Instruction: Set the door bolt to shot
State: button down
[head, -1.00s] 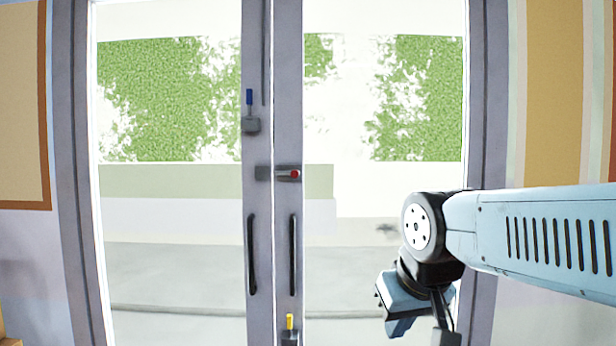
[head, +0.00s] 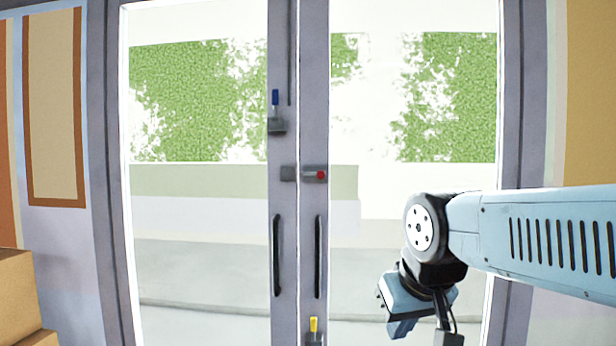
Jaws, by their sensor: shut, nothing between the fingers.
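The door bolt (head: 312,174) is a small grey bar with a red end, mounted across the meeting stiles of a glazed double door (head: 316,120). Its grey body lies on the right stile, and a separate grey block (head: 288,173) sits on the left stile beside it. At this size I cannot tell whether the bar enters that block. My gripper (head: 418,310) hangs at the lower right, below and right of the bolt and apart from it. It is shut and empty; its fingertips are not clearly seen.
A blue-handled fitting (head: 276,112) sits above the bolt on the left stile. A yellow-handled fitting (head: 313,330) is low on the right stile. Two black pull handles (head: 277,256) hang below the bolt. Cardboard boxes (head: 16,295) stand at the lower left.

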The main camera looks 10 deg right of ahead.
aim_at(321, 175)
jog(key=i, duration=0.45)
jog(key=z, duration=0.2)
jog(key=k, duration=0.6)
jog(key=z, duration=0.6)
jog(key=i, duration=0.75)
jog(key=u, duration=0.8)
